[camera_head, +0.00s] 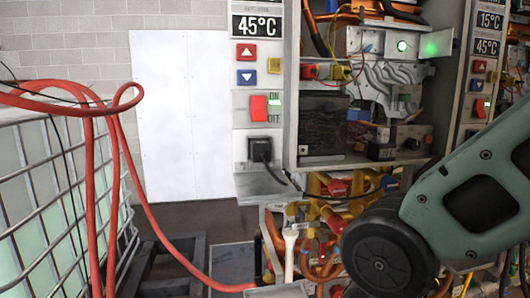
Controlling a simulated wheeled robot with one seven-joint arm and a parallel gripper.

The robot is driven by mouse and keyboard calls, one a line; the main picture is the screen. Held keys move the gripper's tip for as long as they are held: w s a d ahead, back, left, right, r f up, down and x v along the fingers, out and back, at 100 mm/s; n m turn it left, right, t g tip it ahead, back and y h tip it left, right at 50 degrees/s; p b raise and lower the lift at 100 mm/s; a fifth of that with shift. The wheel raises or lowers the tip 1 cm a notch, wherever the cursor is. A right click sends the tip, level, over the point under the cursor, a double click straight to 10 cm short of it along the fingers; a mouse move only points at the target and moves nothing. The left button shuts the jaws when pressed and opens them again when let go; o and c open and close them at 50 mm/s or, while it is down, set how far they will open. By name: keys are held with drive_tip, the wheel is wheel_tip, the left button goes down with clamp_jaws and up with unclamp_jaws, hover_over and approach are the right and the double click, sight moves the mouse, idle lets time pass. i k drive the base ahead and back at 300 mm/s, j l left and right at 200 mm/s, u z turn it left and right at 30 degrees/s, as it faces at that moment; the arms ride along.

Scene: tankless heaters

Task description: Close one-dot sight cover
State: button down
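An open heater cabinet (297,80) stands in the middle. At its top is a metal box (368,40) with a lit green light (402,46). A small pale plate (437,44) stands out to the right of the light, with a green glow on it; it looks like a sight cover swung open. I cannot make out any dot marking on it. My arm (470,195) fills the lower right, in front of the cabinet's lower right part. My gripper is not in view.
The left panel has a 45°C display (257,24), buttons and a red switch (258,108). A grey flap (265,188) juts out below. Red hoses (88,190) loop beside a caged tank (40,190) at left. Pipes and valves crowd below the cabinet. Another heater (480,80) stands at right.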

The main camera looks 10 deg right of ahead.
sight(439, 44)
drive_tip(key=l+u, duration=0.15)
drive_tip(key=l, duration=0.3)
drive_tip(key=l+u, duration=0.1)
drive_tip(key=l, duration=0.35)
drive_tip(key=l+u, duration=0.15)
drive_tip(key=l, duration=0.35)
drive_tip(key=k+l+u, duration=0.15)
drive_tip(key=l, duration=0.3)
drive_tip(key=l+u, duration=0.1)
drive_tip(key=l, duration=0.35)
drive_tip(key=k+l+u, duration=0.15)
drive_tip(key=l, duration=0.25)
drive_tip(key=l+u, duration=0.15)
drive_tip(key=l, duration=0.3)
drive_tip(key=k+l+u, duration=0.1)
drive_tip(key=l, duration=0.3)
drive_tip(key=k, duration=0.1)
